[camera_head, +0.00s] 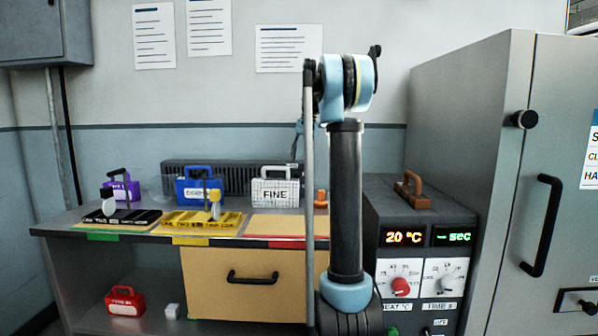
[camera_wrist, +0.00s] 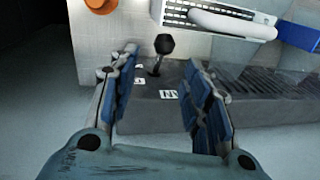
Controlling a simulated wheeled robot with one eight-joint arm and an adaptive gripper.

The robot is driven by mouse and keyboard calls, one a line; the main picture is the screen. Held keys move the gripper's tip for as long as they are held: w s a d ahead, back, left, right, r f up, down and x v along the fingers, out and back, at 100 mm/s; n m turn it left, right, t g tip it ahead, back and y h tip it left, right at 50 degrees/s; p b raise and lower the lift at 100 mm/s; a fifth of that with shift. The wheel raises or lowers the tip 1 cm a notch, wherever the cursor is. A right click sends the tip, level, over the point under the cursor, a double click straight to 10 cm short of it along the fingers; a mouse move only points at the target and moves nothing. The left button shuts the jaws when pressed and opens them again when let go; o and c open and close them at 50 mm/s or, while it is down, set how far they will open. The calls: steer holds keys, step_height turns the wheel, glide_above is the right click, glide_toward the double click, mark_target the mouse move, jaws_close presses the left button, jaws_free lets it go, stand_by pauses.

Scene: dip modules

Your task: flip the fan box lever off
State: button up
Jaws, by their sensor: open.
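The fan box is a long dark grey box with a slotted grille (camera_head: 225,177) at the back of the bench. It also shows in the wrist view (camera_wrist: 265,110). Its black round-knobbed lever (camera_wrist: 163,46) stands up from the plain end, its knob leaning slightly right in the picture. Small white labels lie beside the lever base, too small to read surely. My gripper (camera_wrist: 160,58) is open, with a blue-padded finger on each side of the lever in the picture. No contact shows. In the head view my gripper is mostly hidden behind my arm.
The white FINE case (camera_head: 275,187) and blue case (camera_head: 199,188) stand in front of the fan box. An orange knob-shaped object (camera_head: 321,197) stands close by. The oven (camera_head: 420,225) and a tall grey cabinet (camera_head: 467,130) are at right.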

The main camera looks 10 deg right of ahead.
steer(key=shift+s+d+r, duration=0.1)
steer(key=shift+d+r, duration=0.1)
steer(key=shift+r, duration=0.75)
steer(key=shift+d+r, duration=0.15)
steer(key=shift+r, duration=0.75)
steer(key=c, duration=0.7)
steer(key=shift+s+d+m, duration=0.25)
steer(key=shift+d+m, duration=0.05)
steer(key=shift+m, duration=0.1)
jaws_close()
steer(key=m+t+y, duration=0.3)
steer(key=m+y, duration=0.1)
steer(key=m, duration=1)
glide_toward(297, 178)
steer(key=shift+m+t, duration=0.4)
steer(key=shift+m, duration=0.2)
steer(key=shift+w+a+f, duration=0.2)
steer(key=shift+w+f, duration=0.25)
steer(key=shift+f, duration=0.35)
steer(key=shift+w+a+f, duration=0.2)
steer(key=shift+w+f, duration=0.25)
steer(key=shift+f, duration=0.35)
steer(key=shift+w+a+f, duration=0.2)
steer(key=shift+w+f, duration=0.25)
steer(key=shift+f, duration=0.35)
